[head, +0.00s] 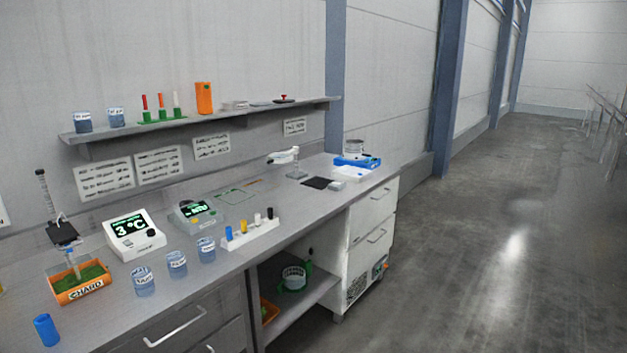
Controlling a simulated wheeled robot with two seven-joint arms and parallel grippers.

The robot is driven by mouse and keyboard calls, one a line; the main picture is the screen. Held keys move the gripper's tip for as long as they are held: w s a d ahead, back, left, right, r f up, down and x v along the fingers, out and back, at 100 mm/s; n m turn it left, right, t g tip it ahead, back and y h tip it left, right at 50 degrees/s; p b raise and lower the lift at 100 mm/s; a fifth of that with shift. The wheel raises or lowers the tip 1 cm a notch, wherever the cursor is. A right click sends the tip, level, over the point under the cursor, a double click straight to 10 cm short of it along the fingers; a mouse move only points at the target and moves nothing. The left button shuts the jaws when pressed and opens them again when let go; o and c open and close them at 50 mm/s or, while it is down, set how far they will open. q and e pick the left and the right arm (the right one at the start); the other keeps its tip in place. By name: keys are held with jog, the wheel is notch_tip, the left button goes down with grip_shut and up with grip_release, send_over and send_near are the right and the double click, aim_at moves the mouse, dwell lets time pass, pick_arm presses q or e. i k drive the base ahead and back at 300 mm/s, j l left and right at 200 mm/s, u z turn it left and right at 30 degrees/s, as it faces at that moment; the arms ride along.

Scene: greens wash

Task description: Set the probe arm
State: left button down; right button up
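A white jointed arm on a short post (284,156), which looks like the probe arm, stands near the back of the bench towards its right end. Its head points left. Its fine joints are too small to make out. A thin upright rod with a black clamp or plate (62,233) stands at the left, over an orange tray labelled CHARD (80,291) holding greens. A white meter (134,233) showing 3 °C stands beside that tray, and a smaller grey meter (195,213) stands to its right. Neither of my grippers is in view.
Several labelled glass beakers (177,264) stand along the front of the bench (225,275). A white rack with coloured caps (250,234) is right of them. A blue cup (46,330) is at front left. A blue tray (357,162) is at the far end. The floor at right is clear.

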aim_at(61, 233)
jog(key=u, duration=1.35)
